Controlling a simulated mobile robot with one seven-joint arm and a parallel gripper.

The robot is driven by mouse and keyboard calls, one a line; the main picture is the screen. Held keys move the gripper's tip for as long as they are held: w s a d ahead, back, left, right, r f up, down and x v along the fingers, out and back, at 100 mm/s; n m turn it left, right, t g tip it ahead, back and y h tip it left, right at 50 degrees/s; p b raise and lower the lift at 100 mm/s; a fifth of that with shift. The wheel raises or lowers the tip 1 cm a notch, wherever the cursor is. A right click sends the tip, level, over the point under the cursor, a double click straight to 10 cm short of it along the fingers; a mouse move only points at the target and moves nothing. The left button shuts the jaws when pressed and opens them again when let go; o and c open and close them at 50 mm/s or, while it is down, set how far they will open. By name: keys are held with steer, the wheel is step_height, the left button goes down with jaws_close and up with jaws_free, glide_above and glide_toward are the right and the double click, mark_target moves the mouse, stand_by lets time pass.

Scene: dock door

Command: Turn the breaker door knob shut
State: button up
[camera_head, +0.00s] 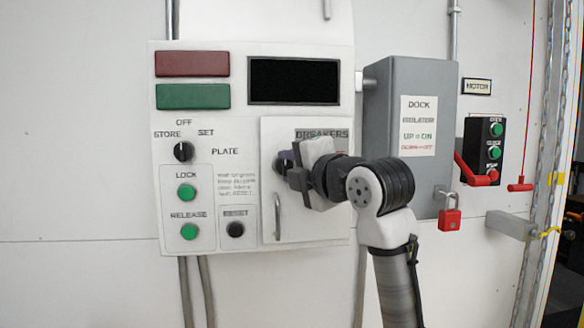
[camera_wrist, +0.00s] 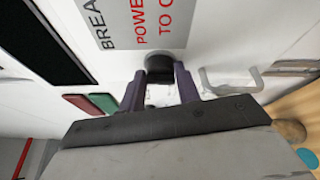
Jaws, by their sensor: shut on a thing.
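The breaker door (camera_head: 315,222) is a white panel marked BREAKERS at the lower right of the control box. It looks flush with the box. My gripper (camera_head: 287,165) reaches its upper left part from the right and hides most of the knob. In the wrist view, my gripper (camera_wrist: 159,84) has its two purple fingers on either side of the dark breaker door knob (camera_wrist: 159,68), shut on it. The knob's exact turn angle cannot be told.
A bar handle (camera_head: 278,216) stands out from the door below my gripper. A grey dock isolator box (camera_head: 381,130) projects to the right, with a red padlock (camera_head: 450,219). A selector knob (camera_head: 184,151) and push buttons lie to the left.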

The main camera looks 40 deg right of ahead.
steer(key=shift+f, duration=0.1)
steer(key=o, duration=0.9)
steer(key=shift+w, duration=0.1)
steer(key=shift+o, duration=0.2)
steer(key=s+a+b, duration=0.2)
steer(key=s+b, duration=0.2)
steer(key=s, duration=0.9)
steer(key=shift+s+a+r, duration=0.15)
steer(key=shift+s+r, duration=0.1)
steer(key=shift+s, duration=0.1)
